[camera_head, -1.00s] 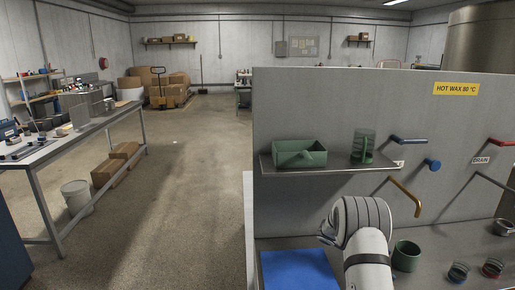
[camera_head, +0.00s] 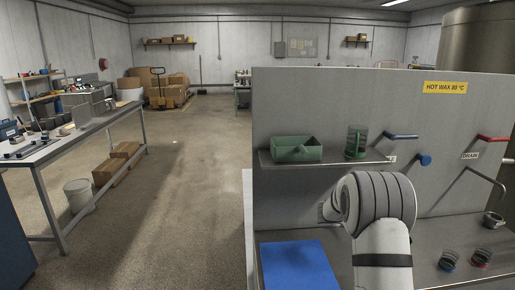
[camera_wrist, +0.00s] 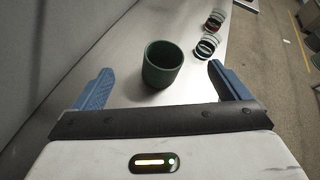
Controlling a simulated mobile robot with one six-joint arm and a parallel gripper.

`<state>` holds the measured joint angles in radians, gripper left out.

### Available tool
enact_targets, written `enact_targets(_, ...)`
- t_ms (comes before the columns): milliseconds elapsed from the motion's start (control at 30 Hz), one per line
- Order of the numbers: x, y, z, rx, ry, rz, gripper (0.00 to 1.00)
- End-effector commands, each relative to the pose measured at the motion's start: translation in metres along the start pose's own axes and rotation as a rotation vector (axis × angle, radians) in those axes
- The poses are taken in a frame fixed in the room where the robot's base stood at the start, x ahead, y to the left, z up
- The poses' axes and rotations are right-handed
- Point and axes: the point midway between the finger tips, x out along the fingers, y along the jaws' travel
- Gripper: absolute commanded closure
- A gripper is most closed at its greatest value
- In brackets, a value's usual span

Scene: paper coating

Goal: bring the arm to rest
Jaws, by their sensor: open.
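My arm is raised over the bench in the head view, in front of the grey panel; the gripper's fingers are hidden there behind my own arm. In the wrist view my gripper (camera_wrist: 157,88) is open, its two blue fingers wide apart. A dark green cup (camera_wrist: 162,64) stands upright on the bench, seen between and beyond the fingers; nothing is held. In the head view the cup is hidden behind my arm.
The grey panel (camera_head: 300,105) carries a shelf (camera_head: 335,164) with a green tray (camera_head: 297,150) and a green cylindrical holder (camera_head: 356,142). Levers, including a red one (camera_head: 492,138), stick out at right.

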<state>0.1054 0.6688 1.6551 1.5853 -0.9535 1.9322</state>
Motion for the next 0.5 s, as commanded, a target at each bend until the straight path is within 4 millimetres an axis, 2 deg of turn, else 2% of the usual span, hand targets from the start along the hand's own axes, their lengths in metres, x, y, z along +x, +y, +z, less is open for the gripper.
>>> enact_targets(33, -0.015, 0.004, 0.017, -0.081, -0.031, 0.079, 0.05)
enact_targets(100, -0.04, 0.013, 0.036, -0.248, -0.09, 0.21, 0.05)
enact_targets(233, -0.103, 0.026, 0.061, -0.631, -0.251, 0.46, 0.05)
enact_targets(367, -0.172, 0.023, 0.061, -1.044, -0.451, 0.665, 0.05)
enact_targets(500, -0.245, 0.0, 0.035, -1.505, -0.703, 0.838, 0.05)
